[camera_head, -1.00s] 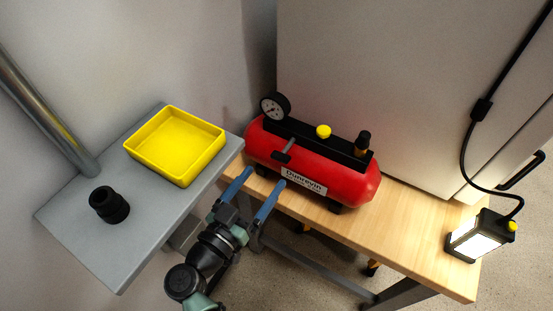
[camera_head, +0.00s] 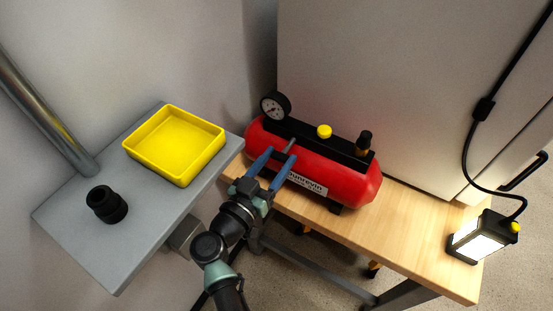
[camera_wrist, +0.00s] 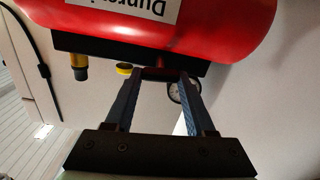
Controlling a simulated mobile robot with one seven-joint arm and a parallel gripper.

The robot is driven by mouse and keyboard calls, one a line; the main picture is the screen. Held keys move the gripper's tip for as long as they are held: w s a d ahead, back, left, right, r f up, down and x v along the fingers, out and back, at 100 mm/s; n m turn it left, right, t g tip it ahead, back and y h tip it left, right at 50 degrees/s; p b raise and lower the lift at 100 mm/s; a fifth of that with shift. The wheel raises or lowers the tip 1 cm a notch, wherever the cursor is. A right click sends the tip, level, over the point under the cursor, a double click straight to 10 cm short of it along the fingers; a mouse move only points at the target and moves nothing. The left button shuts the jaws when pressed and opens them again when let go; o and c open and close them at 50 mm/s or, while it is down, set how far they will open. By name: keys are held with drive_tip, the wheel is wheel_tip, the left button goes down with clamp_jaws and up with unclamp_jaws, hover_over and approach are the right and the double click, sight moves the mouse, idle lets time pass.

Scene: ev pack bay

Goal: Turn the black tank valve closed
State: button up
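The red tank (camera_head: 340,181) lies on the wooden bench, with its black top bar, gauge and fittings showing. The black tank valve (camera_wrist: 158,73) appears in the wrist view as a dark handle between my fingertips; in the head view its grey stem (camera_head: 290,145) shows, while the handle is mostly hidden by my fingers. My gripper (camera_head: 280,155) has its blue fingers apart, reaching over the tank's near side, one on each side of the handle. The wrist view also shows my gripper (camera_wrist: 160,76); I cannot tell whether either fingertip touches the handle.
The gauge (camera_head: 275,106), yellow cap (camera_head: 324,131) and black-and-brass fitting (camera_head: 364,143) stand close by on the tank. A grey shelf (camera_head: 105,250) at left holds a yellow tray (camera_head: 174,146) and black socket (camera_head: 107,204). A lit lamp (camera_head: 482,237) is on the bench's right end.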

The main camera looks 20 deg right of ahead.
clamp_jaws()
drive_tip(key=shift+r+m+p, duration=0.1)
drive_tip(key=shift+m+p, duration=0.35)
drive_tip(key=shift+m, duration=0.35)
drive_tip(key=o, duration=0.7)
unclamp_jaws()
drive_tip(key=v, duration=1.3)
drive_tip(key=shift+p, duration=0.35)
